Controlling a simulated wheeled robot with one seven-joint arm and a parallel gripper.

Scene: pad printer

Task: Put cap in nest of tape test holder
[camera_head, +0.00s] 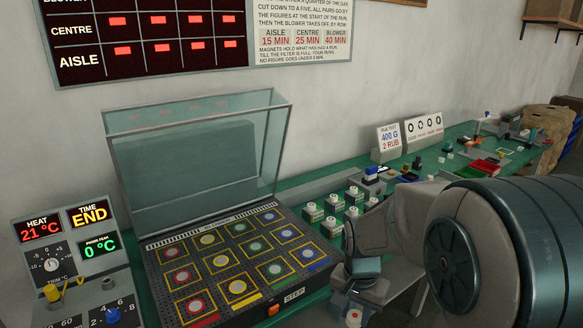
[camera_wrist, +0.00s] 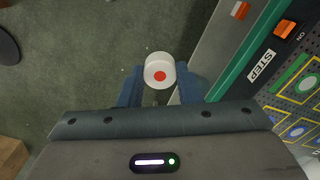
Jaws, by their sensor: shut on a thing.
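The cap (camera_wrist: 160,72) is white and round with a red dot on its face. My gripper (camera_wrist: 162,88) is shut on it, one blue finger at each side. In the head view the cap (camera_head: 354,317) shows at the bottom edge, just below my gripper (camera_head: 358,305), in front of the bench. In the wrist view the cap is over the floor, left of the bench edge. I cannot pick out the tape test holder or its nest for sure; small fixtures stand far along the bench.
A dark panel (camera_head: 172,259) with framed coloured discs and an open clear lid (camera_head: 200,160) stands left of my gripper. Several white-and-green blocks (camera_head: 332,202) stand behind it. A rub test sign (camera_head: 389,138) and red trays (camera_head: 484,167) are farther right. My arm hides part of the bench.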

